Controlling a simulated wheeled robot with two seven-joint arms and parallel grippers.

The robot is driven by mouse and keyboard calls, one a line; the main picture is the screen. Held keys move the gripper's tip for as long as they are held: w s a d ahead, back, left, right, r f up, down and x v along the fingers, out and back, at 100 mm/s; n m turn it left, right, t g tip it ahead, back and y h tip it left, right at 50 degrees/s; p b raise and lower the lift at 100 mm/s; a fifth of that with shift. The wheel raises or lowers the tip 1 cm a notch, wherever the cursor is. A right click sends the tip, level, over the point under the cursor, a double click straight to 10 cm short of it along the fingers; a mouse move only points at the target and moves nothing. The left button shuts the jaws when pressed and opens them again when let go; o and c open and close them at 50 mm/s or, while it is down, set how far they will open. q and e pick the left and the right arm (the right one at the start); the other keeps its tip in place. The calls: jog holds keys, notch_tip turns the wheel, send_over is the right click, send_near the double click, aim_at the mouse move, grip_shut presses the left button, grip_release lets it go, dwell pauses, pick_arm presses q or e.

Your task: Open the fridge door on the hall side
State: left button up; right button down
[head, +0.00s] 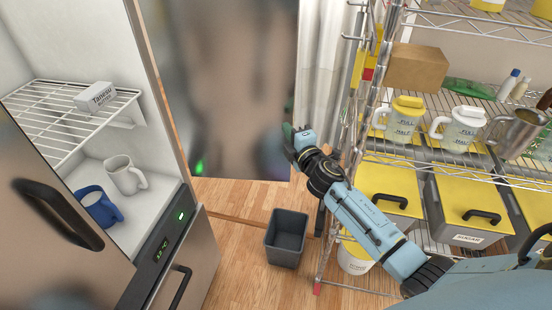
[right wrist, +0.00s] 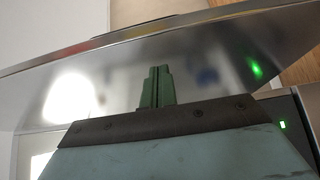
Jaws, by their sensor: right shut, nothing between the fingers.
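The fridge stands at the left of the head view, its lit white interior (head: 150,165) exposed. A steel door (head: 52,170) with a black handle (head: 57,212) covers its near left part. A tall shiny steel panel (head: 230,85), which looks like a fridge door standing open, rises right of the interior. My right gripper (head: 289,135) is at that panel's right edge, fingers shut and empty. In the right wrist view the green fingertips (right wrist: 157,72) overlap the panel's face (right wrist: 205,80); I cannot tell if they touch. My left gripper is out of view.
Inside the fridge are a wire shelf (head: 55,118) with a white box (head: 95,97), a white mug (head: 125,175) and a blue mug (head: 98,207). A grey bin (head: 287,238) stands on the wood floor. A wire rack (head: 470,165) with mugs and yellow-lidded bins fills the right.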

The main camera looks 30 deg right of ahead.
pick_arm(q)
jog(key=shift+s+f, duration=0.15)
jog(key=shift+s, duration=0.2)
pick_arm(e)
jog(key=s, duration=1.3)
jog(key=shift+d, duration=0.4)
jog(key=shift+s, duration=0.1)
